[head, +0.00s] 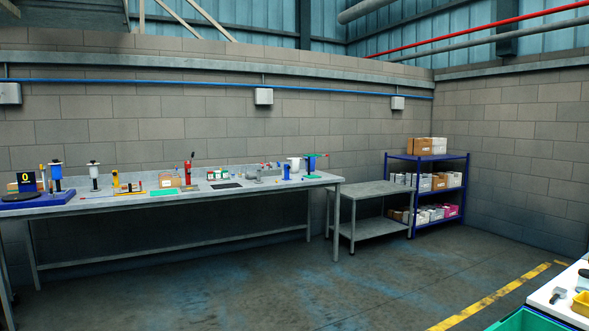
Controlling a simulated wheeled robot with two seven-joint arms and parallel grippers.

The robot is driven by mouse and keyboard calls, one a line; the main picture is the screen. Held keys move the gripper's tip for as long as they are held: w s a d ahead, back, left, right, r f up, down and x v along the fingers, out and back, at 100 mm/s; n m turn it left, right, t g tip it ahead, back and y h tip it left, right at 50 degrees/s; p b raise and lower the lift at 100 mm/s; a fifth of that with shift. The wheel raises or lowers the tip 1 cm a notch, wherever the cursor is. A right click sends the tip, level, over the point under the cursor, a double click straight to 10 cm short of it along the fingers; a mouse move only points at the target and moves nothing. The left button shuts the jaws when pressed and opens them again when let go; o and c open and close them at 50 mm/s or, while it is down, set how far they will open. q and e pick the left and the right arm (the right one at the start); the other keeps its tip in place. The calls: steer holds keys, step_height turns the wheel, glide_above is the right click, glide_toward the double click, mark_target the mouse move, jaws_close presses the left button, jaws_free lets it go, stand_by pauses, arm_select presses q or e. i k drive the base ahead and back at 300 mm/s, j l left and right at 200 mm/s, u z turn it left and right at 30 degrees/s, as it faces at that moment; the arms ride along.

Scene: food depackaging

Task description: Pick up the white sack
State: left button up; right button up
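I cannot make out a white sack in the head view. Neither of my grippers shows in it. Pale packages (425,184) stand on the blue shelf rack (412,196) against the back wall at the right; they look like boxes and are too small to tell apart. A white container (293,163) stands on the long grey workbench (240,191).
The workbench along the wall holds a blue scale (36,200) and several small tools. A low grey two-level table (374,190) stands between bench and rack. A white table (560,293) with a green bin (530,320) is at the lower right. The middle floor is clear.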

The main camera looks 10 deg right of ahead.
mark_target(293, 163)
steer(key=i+u, duration=0.2)
steer(key=i, duration=0.55)
steer(key=i+l+u, duration=0.15)
steer(key=i, duration=0.65)
steer(key=i+l+z, duration=0.1)
steer(key=i+z, duration=0.35)
steer(key=i+j+z, duration=0.15)
steer(key=i+z, duration=0.3)
steer(key=i, duration=0.25)
steer(key=i+j+z, duration=0.45)
steer(key=i+l+z, duration=0.3)
steer(key=i, duration=0.45)
steer(key=i+j+z, duration=0.1)
steer(key=i+z, duration=0.15)
steer(key=i, duration=0.45)
steer(key=i+u, duration=0.45)
steer(key=i+l+u, duration=0.15)
steer(key=i+u, duration=0.3)
steer(key=i+l+u, duration=0.45)
steer(key=i, duration=0.15)
steer(key=i+l+u, duration=0.45)
steer(key=j, duration=0.1)
